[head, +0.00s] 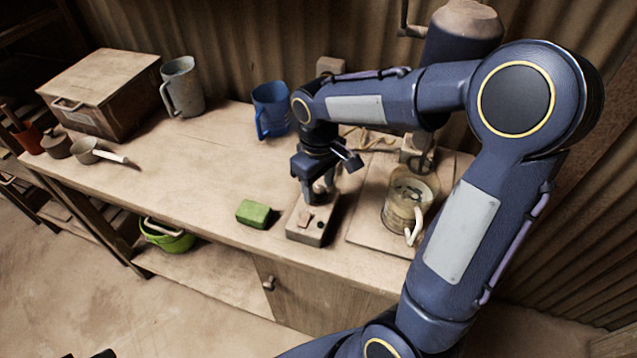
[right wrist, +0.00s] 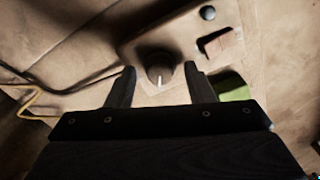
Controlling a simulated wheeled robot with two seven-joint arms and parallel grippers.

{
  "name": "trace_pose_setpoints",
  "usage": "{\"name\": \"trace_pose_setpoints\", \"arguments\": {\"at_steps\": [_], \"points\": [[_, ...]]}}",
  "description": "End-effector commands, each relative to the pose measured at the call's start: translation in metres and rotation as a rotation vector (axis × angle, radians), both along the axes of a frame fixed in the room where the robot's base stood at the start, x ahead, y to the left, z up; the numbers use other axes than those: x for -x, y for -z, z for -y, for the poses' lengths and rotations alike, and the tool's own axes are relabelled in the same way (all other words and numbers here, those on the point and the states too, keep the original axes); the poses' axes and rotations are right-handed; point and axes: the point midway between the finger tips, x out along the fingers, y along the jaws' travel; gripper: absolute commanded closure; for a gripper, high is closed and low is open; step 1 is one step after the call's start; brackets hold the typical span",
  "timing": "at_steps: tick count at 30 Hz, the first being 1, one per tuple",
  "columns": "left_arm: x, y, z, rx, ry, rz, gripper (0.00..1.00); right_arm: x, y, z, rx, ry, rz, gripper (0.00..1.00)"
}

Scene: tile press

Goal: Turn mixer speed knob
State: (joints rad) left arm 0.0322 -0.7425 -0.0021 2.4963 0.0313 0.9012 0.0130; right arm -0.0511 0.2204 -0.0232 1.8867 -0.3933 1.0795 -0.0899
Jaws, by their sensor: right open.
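The mixer speed knob (right wrist: 160,70) is round and dark with a white pointer line, on a tan control box (right wrist: 145,40). In the head view the box (head: 304,237) sits near the bench front, and my right gripper hides most of the knob. My right gripper (head: 318,197) points down over the box's far end. In the right wrist view its open fingers (right wrist: 159,84) stand on either side of the knob, with gaps visible; contact is not seen. The mixer's clear jar (head: 400,212) stands to the right on a board. My left gripper cannot be made out.
A green block (head: 253,213) lies left of the box. A blue mug (head: 270,108), grey pitcher (head: 182,86), saucepan (head: 84,150) and wooden box (head: 105,85) stand further left. My right arm crosses above the jar. The bench middle is clear.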

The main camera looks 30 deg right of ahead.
Motion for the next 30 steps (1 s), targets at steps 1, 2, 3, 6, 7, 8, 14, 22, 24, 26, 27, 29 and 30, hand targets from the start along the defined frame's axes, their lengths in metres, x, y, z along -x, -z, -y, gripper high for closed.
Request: {"name": "trace_pose_setpoints", "arguments": {"at_steps": [1,2,3,6,7,8,14,22,24,26,27,29,30], "points": [[0.0000,0.0000,0.0000,0.000,0.000,0.000,0.64,0.0001,0.0009,0.0001,0.000,0.000,0.000,0.52],[0.0000,0.0000,0.0000,0.000,0.000,0.000,0.64,0.0001,0.0010,0.0001,0.000,0.000,0.000,0.52],[0.0000,0.0000,0.0000,0.000,0.000,0.000,0.64,0.0000,0.0009,0.0001,0.000,0.000,0.000,0.52],[0.0000,0.0000,0.0000,0.000,0.000,0.000,0.64,0.0000,0.0008,0.0001,0.000,0.000,0.001,0.52],[0.0000,0.0000,0.0000,0.000,0.000,0.000,0.64,0.0001,0.0007,0.0001,0.000,0.000,0.000,0.53],[0.0000,0.0000,0.0000,0.000,0.000,0.000,0.64,0.0001,0.0007,0.0001,0.000,0.000,0.000,0.57],[0.0000,0.0000,0.0000,0.000,0.000,0.000,0.64,0.0001,0.0005,0.0001,0.000,0.000,0.001,0.83],[0.0000,-0.0001,0.0000,0.000,0.000,0.000,0.64,0.0000,0.0004,0.0000,0.000,0.008,0.001,0.96],[0.0000,-0.0001,0.0000,0.000,0.000,0.000,0.64,0.0000,0.0003,0.0000,0.000,0.020,0.001,0.96],[0.0000,-0.0001,0.0000,0.000,0.000,0.000,0.64,-0.0001,0.0003,0.0000,0.000,0.039,0.001,0.96],[0.0000,-0.0001,0.0000,0.000,0.000,0.000,0.64,-0.0001,0.0002,0.0000,0.000,0.053,0.001,0.96],[0.0000,-0.0002,-0.0001,0.000,0.000,0.000,0.64,-0.0002,0.0002,-0.0001,0.000,0.082,0.001,0.96],[0.0000,-0.0002,0.0000,0.000,0.000,0.000,0.64,-0.0003,0.0002,-0.0002,0.000,0.106,0.001,0.96]]}}
